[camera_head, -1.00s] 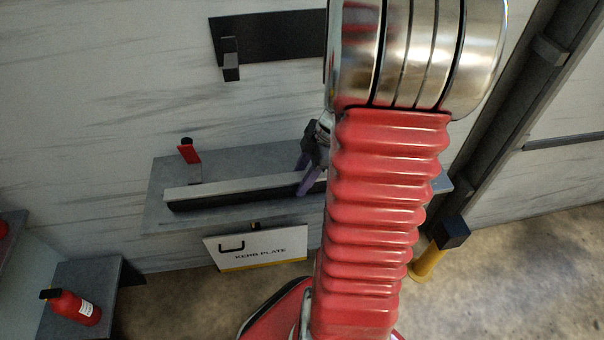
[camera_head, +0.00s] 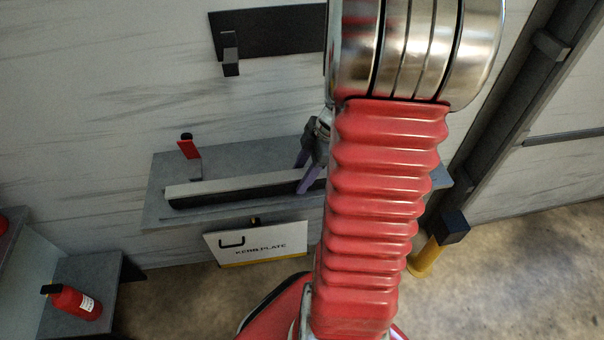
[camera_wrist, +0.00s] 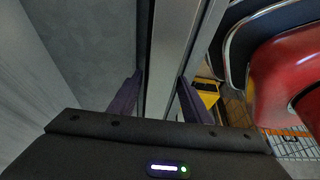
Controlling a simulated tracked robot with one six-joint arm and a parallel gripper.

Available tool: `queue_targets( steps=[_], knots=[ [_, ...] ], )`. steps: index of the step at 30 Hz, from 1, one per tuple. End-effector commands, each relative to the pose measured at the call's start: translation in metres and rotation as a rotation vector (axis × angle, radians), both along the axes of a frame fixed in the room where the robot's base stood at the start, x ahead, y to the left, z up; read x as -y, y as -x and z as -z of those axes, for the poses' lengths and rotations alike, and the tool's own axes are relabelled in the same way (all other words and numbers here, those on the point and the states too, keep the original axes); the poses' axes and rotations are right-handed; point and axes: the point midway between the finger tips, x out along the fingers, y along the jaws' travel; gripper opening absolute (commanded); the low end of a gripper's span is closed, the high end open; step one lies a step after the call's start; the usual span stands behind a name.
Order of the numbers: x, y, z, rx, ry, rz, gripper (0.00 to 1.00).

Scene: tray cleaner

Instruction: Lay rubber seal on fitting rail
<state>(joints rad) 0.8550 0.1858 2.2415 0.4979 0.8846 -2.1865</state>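A long bar with a light grey top (camera_head: 240,184) and a black front side lies along the grey wall shelf (camera_head: 240,162). I cannot tell which part is the rubber seal and which is the fitting rail. My gripper (camera_head: 306,170) is at the right part of this bar, its purple fingers reaching down, one behind and one in front. My red arm hides the bar's right end. In the wrist view my gripper's fingers (camera_wrist: 160,88) stand apart with the pale bar (camera_wrist: 163,60) running between them. Whether they press on it is not clear.
A red-handled clamp (camera_head: 188,149) stands at the shelf's left end. A kerb plate sign (camera_head: 262,246) hangs below the shelf. A dark panel with a bracket (camera_head: 270,38) is on the wall above. A red bottle (camera_head: 72,302) lies on a ledge, lower left. A yellow post (camera_head: 426,258) stands right.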

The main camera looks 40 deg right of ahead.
Motion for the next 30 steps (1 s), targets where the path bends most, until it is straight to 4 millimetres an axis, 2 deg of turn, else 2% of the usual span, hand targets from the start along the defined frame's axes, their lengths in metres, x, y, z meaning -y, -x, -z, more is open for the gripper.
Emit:
queue_targets(
  steps=[6,13,17,23,30],
  knots=[
    [0.0,-0.001,0.001,0.001,0.002,0.002,0.61],
    [0.001,0.0,0.002,0.0,0.002,0.003,0.61],
    [0.004,0.0,-0.004,0.003,0.005,0.003,0.61],
    [0.012,0.005,-0.027,0.004,0.007,0.003,0.61],
    [0.024,0.015,-0.066,0.003,0.003,0.002,0.61]
  ],
)
